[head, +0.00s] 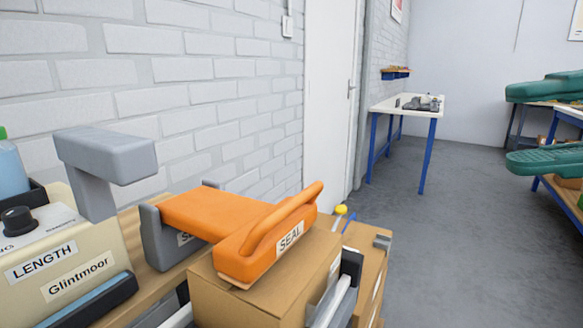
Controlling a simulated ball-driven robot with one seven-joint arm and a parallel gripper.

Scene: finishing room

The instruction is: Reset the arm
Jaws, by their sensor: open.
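I cannot make out my arm or my gripper in the head view. What stands in front of me is a bench-top machine (105,249) in beige and grey, labelled "LENGTH" and "Glintmoor". Beside it an orange lever (262,232) marked "SEAL" lies roughly level over a brown box (240,306).
A grey overhanging arm (110,155) rises behind the machine, with a blue bottle (10,170) at far left. A white brick wall and a door (328,110) stand behind. Bare grey floor leads to a white-topped table (408,110). Green-topped shapes (545,162) stand at right.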

